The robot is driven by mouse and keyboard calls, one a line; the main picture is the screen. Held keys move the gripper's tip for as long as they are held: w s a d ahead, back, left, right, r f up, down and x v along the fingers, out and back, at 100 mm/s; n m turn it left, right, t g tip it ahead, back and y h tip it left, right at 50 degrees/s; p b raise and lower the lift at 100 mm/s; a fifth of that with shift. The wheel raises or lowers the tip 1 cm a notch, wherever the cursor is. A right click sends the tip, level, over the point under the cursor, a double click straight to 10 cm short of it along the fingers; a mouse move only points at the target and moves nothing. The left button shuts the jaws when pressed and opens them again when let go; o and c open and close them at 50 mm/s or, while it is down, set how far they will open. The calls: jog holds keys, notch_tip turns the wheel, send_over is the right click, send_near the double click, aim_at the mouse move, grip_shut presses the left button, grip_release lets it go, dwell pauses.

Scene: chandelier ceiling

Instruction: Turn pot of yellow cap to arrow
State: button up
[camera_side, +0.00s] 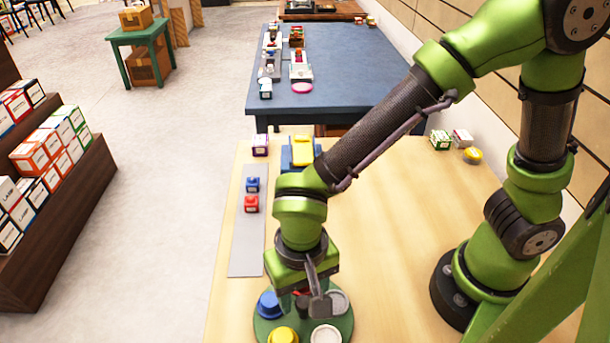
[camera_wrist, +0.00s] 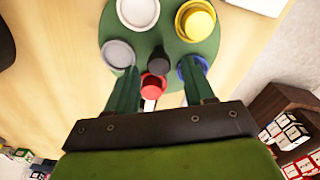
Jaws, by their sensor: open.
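A round green base (camera_side: 262,327) stands at the front of the wooden table and carries several round capped pots. The pot with the yellow cap (camera_side: 282,335) is at its front left; it shows at the upper right of the wrist view (camera_wrist: 197,22). Blue (camera_side: 268,304), white (camera_side: 325,335), grey (camera_wrist: 118,53) and red (camera_wrist: 153,86) caps sit around a dark central knob (camera_wrist: 158,59). My gripper (camera_side: 312,300) is low over the base's far side. In the wrist view my open fingers (camera_wrist: 161,80) lie either side of the red cap. I cannot make out an arrow.
A grey strip (camera_side: 245,255) with a blue block (camera_side: 252,184) and red block (camera_side: 252,204) lies left of my arm. A blue table (camera_side: 330,75) stands behind. The wooden table right of the base is clear.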

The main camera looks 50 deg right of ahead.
jog(key=shift+f, duration=0.35)
grip_shut()
